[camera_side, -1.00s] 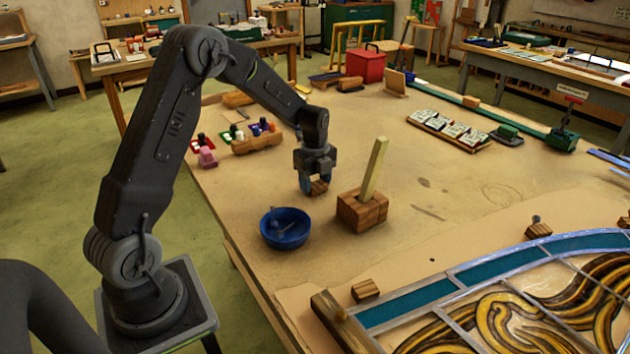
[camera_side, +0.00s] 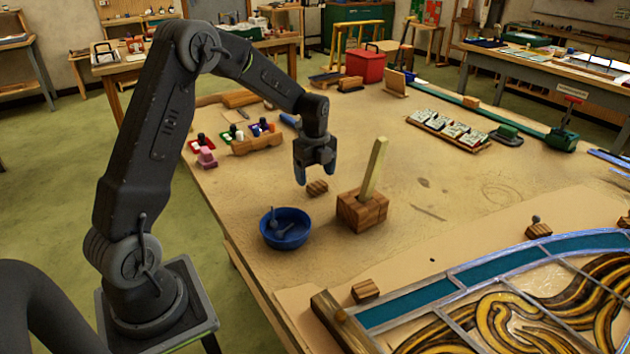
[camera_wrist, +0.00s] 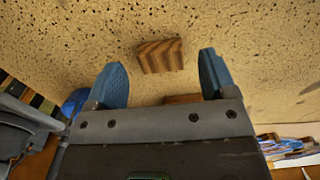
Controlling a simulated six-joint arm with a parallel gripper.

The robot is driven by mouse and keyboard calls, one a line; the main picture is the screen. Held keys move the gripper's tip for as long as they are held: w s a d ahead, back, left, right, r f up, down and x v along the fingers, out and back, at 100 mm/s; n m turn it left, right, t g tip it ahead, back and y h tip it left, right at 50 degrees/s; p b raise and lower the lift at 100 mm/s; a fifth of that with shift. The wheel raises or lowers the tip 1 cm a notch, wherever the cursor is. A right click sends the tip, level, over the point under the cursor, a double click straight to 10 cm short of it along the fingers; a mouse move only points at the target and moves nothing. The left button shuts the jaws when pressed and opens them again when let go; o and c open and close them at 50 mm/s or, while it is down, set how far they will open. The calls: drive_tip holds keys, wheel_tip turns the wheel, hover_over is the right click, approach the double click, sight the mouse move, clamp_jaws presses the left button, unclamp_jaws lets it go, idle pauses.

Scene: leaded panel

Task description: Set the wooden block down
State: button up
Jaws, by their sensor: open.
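The small wooden block (camera_side: 317,187) lies on the table, behind and between the blue bowl and the larger block with a pale stick. In the wrist view the wooden block (camera_wrist: 160,56) shows striped grain and rests on the tabletop, apart from both fingers. My gripper (camera_side: 315,178) is above the block with its blue fingers apart and nothing between them. In the wrist view my gripper (camera_wrist: 160,82) shows a wide gap between its fingertips, with the block beyond them.
A blue bowl (camera_side: 285,234) stands at the near left of the block. A larger wooden block (camera_side: 361,211) holding an upright pale stick (camera_side: 374,168) stands to the right. A leaded panel (camera_side: 520,300) fills the near right. Bare tabletop (camera_side: 450,190) lies to the right.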

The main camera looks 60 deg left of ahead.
drive_tip(key=s+d+r+n+t, duration=0.1)
drive_tip(key=s+d+r+n, duration=0.15)
drive_tip(key=r, duration=0.45)
drive_tip(key=s+d+r+n, duration=0.15)
drive_tip(key=d+r, duration=0.25)
drive_tip(key=r, duration=0.4)
drive_tip(key=s+d+n+t, duration=0.2)
drive_tip(key=s+d+n, duration=0.4)
drive_tip(key=s, duration=0.4)
drive_tip(key=s+d+r+n+t, duration=0.1)
drive_tip(key=s+d+n+t, duration=0.1)
drive_tip(key=s+d+n, duration=0.4)
drive_tip(key=s+n, duration=0.2)
drive_tip(key=s, duration=0.1)
drive_tip(key=shift+s+d+r+t, duration=0.25)
drive_tip(key=shift+s+t, duration=0.05)
drive_tip(key=shift+s, duration=0.05)
